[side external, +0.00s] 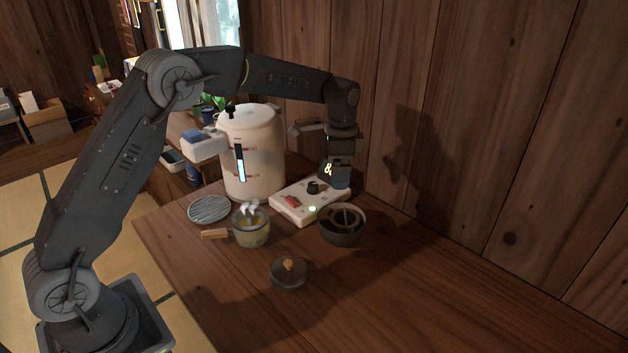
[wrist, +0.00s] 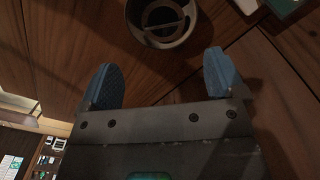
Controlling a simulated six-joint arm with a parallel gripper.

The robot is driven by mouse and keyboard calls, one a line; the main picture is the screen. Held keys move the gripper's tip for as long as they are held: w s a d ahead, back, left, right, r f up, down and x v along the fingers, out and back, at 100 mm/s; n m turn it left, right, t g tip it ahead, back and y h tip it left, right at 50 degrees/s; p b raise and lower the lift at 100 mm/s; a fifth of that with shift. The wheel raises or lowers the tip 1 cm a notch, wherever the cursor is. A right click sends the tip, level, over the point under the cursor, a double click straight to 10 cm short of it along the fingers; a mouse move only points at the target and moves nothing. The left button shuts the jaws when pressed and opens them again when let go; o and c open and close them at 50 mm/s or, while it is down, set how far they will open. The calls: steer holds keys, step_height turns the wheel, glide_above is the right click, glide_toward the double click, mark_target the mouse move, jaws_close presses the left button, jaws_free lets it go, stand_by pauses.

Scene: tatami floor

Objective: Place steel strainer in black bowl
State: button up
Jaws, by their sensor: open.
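The black bowl (side external: 343,238) stands on the wooden table, close to the right of a white switch box. It also shows at the top of the wrist view (wrist: 162,41). Inside it lies a round metallic piece with a bar across it, which looks like the steel strainer (side external: 346,216); in the wrist view (wrist: 165,14) its ring sits within the bowl's rim. My gripper (side external: 336,177) hangs above and behind the bowl, near the wall. Its blue fingers are spread and empty in the wrist view (wrist: 160,78), apart from the bowl.
A white switch box (side external: 290,203) stands behind the bowl. A large pale canister (side external: 262,165) stands at the back left. A pot with a wooden handle (side external: 251,233), a striped plate (side external: 209,208) and a dark lidded dish (side external: 289,277) stand left. The table's right side is clear.

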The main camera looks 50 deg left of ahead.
steer(key=s+r+n+t, duration=0.3)
steer(key=s+r+n, duration=0.1)
steer(key=s+r, duration=0.95)
steer(key=s+f+n+t, duration=0.1)
steer(key=s+n, duration=0.1)
steer(key=s, duration=0.8)
steer(key=s+d+f+n+t, duration=0.1)
steer(key=s+n, duration=0.2)
steer(key=s, duration=0.7)
steer(key=shift+f+t, duration=0.3)
steer(key=shift+f, duration=0.1)
